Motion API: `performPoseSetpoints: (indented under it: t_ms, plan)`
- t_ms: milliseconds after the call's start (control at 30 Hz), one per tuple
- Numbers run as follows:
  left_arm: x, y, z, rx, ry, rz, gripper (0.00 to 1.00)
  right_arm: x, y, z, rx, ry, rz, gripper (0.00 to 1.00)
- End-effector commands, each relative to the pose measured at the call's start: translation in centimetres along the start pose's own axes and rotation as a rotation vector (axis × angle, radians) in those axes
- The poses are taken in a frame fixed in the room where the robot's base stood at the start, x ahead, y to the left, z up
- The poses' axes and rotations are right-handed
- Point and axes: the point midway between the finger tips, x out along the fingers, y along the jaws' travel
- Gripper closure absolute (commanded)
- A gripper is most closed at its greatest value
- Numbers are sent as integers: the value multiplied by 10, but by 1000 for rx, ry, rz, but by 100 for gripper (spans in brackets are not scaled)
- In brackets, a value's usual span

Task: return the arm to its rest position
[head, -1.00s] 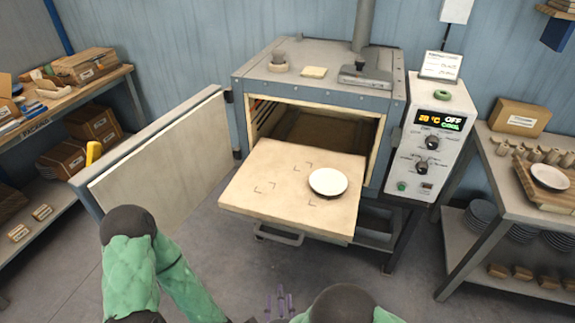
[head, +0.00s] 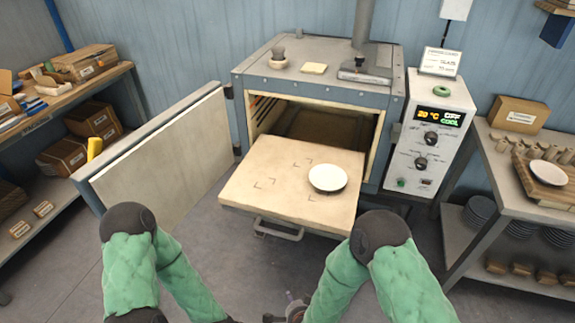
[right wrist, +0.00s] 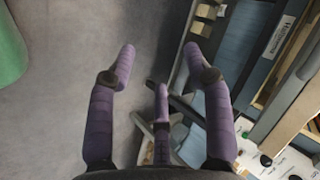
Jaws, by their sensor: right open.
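My right arm (head: 375,265) in its green sleeve is bent at the lower right of the head view, in front of the dryer. My right gripper (right wrist: 160,65) shows in the right wrist view with its purple fingers spread, open and empty. My left arm (head: 135,260) is bent at the lower left. Low in the middle of the head view, only a small, unclear part of a gripper (head: 290,310) shows at the bottom edge. My left gripper cannot be made out.
The dryer (head: 325,75) stands open, its door (head: 160,150) swung left. Its pulled-out shelf (head: 255,200) bears a white plate (head: 328,177). A control panel (head: 430,140) is on the right. A side table (head: 500,160) holds another plate (head: 548,172). Shelves (head: 70,110) stand left.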

Motion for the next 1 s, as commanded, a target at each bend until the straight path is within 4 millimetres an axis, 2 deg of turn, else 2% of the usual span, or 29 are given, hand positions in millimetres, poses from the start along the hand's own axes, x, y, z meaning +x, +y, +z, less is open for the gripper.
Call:
performPoseSetpoints:
  t_ms: [33,233,400,500,700,1000]
  plan:
    - [0,0,0,0,0,0,60,4,14,-3,-43,-42,51,49]
    - [0,0,0,0,0,0,60,3,66,-3,-262,-268,186,49]
    - [0,0,0,0,0,0,60,-11,109,2,-425,-474,232,49]
    - [0,0,0,0,0,0,60,-22,128,6,-498,-571,233,49]
    - [0,0,0,0,0,0,60,-33,144,10,-570,-665,221,49]
    - [0,0,0,0,0,0,60,-34,145,10,-578,-672,218,49]
